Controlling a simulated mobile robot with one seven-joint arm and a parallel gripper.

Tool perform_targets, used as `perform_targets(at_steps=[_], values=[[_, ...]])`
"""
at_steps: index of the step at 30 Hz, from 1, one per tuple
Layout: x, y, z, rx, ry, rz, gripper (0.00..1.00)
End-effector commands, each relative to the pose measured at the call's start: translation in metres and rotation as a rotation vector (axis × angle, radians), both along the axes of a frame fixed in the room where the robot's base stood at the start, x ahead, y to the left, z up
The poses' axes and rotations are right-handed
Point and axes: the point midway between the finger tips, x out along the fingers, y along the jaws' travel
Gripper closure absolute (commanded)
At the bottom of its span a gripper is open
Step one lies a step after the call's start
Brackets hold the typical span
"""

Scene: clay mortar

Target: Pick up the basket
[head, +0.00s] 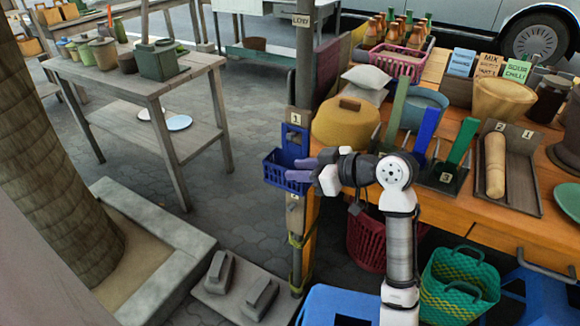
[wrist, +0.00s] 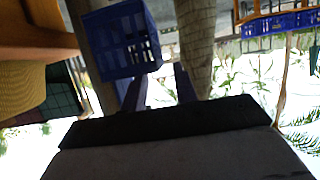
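A small blue basket (head: 284,170) with slatted sides hangs on a wooden post at the left end of the orange table. It also shows in the wrist view (wrist: 122,42), just beyond the fingertips. My gripper (head: 303,169) is at the basket's right side, with its purple fingers pointing left. The fingers are apart in the wrist view (wrist: 160,82), with nothing seen between them. In the head view they overlap the basket's edge; I cannot tell whether they touch it.
A dark red basket (head: 366,243) and a green woven basket (head: 458,280) stand below. A grey bench (head: 140,85) is at the left; paving between is clear.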

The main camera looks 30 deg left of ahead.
Motion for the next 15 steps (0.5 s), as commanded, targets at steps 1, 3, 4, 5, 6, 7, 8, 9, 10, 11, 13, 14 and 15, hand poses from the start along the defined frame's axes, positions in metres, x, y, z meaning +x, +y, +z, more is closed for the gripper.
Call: perform_targets(at_steps=[1, 3, 4, 5, 6, 7, 8, 9, 10, 11, 13, 14, 15], values=[[-0.001, 0.005, -0.002, -0.001, 0.002, 0.002, 0.71], [-0.001, 0.015, -0.006, -0.001, 0.002, 0.003, 0.71], [-0.002, 0.020, -0.008, -0.001, 0.002, 0.003, 0.71], [-0.002, 0.024, -0.010, -0.001, 0.003, 0.004, 0.71], [-0.002, 0.030, -0.012, -0.001, 0.002, 0.003, 0.71], [-0.002, 0.034, -0.014, -0.001, 0.003, 0.003, 0.71], [-0.003, 0.038, -0.015, -0.001, 0.003, 0.002, 0.71], [-0.003, 0.042, -0.017, 0.000, 0.003, 0.002, 0.71], [-0.003, 0.044, -0.018, 0.000, 0.003, 0.001, 0.71], [-0.003, 0.046, -0.019, 0.000, 0.002, 0.001, 0.71], [-0.003, 0.049, -0.021, -0.001, 0.001, 0.001, 0.71], [-0.003, 0.049, -0.021, -0.001, 0.001, 0.001, 0.71], [-0.003, 0.049, -0.021, -0.001, 0.001, 0.001, 0.71]])
